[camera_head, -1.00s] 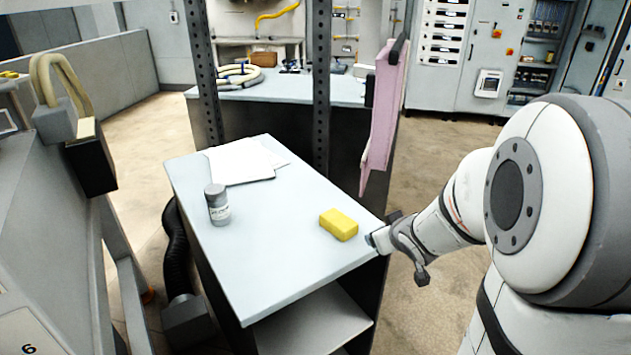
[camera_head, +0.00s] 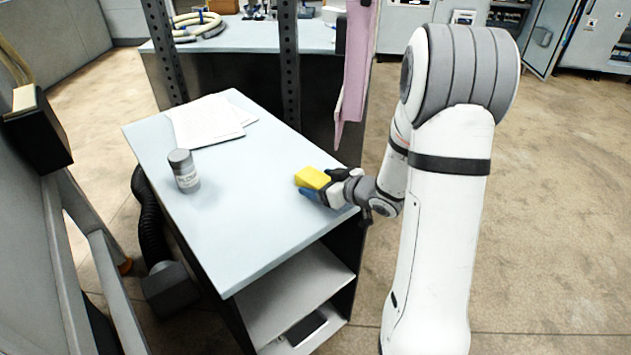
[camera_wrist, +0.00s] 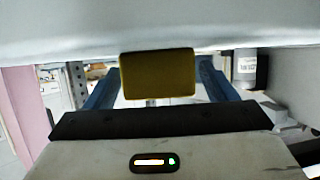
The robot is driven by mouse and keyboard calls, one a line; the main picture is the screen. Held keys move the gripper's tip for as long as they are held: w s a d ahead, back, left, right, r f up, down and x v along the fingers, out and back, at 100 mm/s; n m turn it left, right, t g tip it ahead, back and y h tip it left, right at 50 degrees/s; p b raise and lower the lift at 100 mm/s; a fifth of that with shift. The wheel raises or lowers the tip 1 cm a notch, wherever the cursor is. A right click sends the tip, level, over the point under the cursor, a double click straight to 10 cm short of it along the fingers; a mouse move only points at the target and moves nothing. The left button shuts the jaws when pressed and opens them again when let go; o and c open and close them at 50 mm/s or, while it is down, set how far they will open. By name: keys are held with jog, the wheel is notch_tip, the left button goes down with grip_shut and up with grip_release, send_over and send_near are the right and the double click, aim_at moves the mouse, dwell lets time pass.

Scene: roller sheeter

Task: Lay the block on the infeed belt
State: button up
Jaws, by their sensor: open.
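The yellow block (camera_head: 313,177) lies on the pale worktop (camera_head: 245,225) near its right edge. My gripper (camera_head: 317,186) is at the block, low over the worktop, reaching in from the right. In the wrist view the block (camera_wrist: 158,75) sits between my two blue fingers, one on each side. The fingers are open, with a narrow gap showing at the sides of the block. I cannot make out the infeed belt in these views.
A grey canister (camera_head: 184,172) and white papers (camera_head: 210,121) share the worktop, left of the block. Perforated posts (camera_head: 287,70) and a pink hanging sheet (camera_head: 356,70) stand behind. A grey machine side (camera_head: 30,250) is at the left. Bare floor lies to the right.

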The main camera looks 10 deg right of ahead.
jog(key=shift+x, duration=1.05)
jog(key=c, duration=1.2)
jog(key=shift+r, duration=0.1)
jog(key=shift+c, duration=0.6)
